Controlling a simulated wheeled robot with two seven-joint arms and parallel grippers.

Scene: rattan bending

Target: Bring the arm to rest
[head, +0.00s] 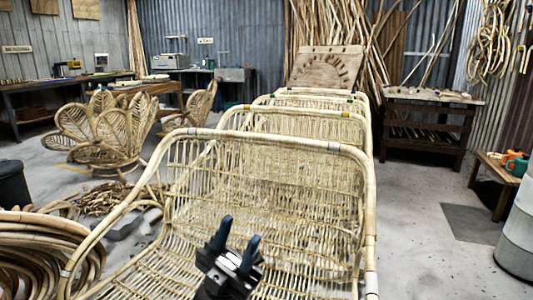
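My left gripper (236,246) shows at the bottom middle, in front of the seat of the nearest rattan chair (190,135). Its two dark fingers point up and stand apart, with nothing between them. I cannot tell whether it touches the chair. My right gripper is not in this view.
Several rattan chair frames (295,122) stand in a row behind the nearest one. Coiled rattan (50,255) lies at the lower left. A flower-backed chair (105,125) stands farther left. A dark workbench (430,122) and a pale barrel (520,230) are at right.

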